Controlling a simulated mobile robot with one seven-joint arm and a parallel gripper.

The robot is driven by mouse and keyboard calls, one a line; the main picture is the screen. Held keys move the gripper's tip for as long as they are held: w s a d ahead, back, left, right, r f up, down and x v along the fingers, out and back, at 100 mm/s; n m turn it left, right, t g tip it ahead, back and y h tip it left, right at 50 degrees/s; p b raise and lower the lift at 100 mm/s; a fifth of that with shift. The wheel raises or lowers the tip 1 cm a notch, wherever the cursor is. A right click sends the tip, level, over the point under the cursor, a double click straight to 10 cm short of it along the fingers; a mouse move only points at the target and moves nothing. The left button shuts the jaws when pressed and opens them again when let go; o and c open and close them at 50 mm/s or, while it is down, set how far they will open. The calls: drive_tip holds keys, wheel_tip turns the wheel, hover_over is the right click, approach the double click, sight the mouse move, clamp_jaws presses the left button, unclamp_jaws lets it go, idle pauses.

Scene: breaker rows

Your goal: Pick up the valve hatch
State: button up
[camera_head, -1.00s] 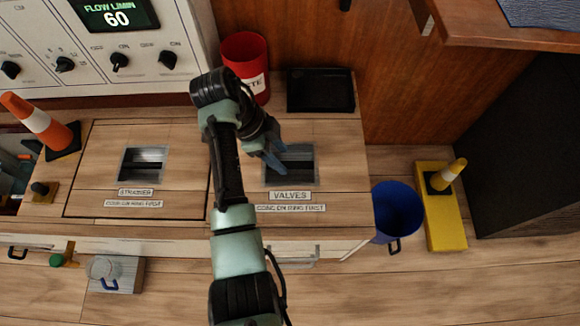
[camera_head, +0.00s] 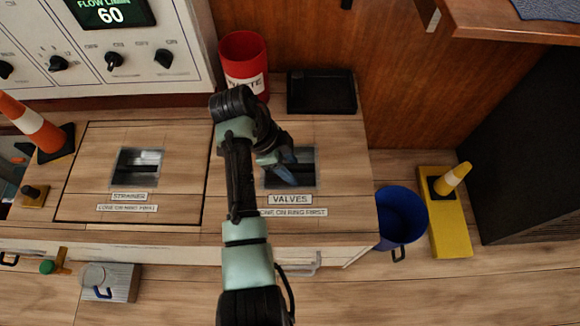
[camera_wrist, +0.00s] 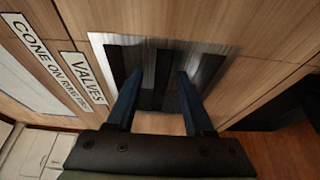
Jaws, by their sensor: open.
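The valve hatch (camera_head: 338,133) is a wooden panel set in the counter, with a recessed metal handle plate (camera_head: 304,180) and the label VALVES (camera_head: 290,200) in front of it. In the wrist view the plate (camera_wrist: 222,38) shows a dark bar (camera_wrist: 163,80) across its recess. My gripper (camera_head: 286,172) is over this recess. In the wrist view its two blue fingers (camera_wrist: 157,85) are open, one on each side of the bar, and seem to reach the recess. I cannot tell whether they touch the bar. My arm hides the hatch's left part in the head view.
A red waste bin (camera_head: 243,62) and a black tray (camera_head: 322,92) stand behind the hatch. The strainer hatch (camera_head: 180,150) is to the left, with an orange cone (camera_head: 35,125) beyond it. A blue bucket (camera_head: 402,215) and a yellow block with a cone (camera_head: 448,225) are at right.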

drive_tip(key=shift+f, duration=0.1)
clamp_jaws()
idle(1.2)
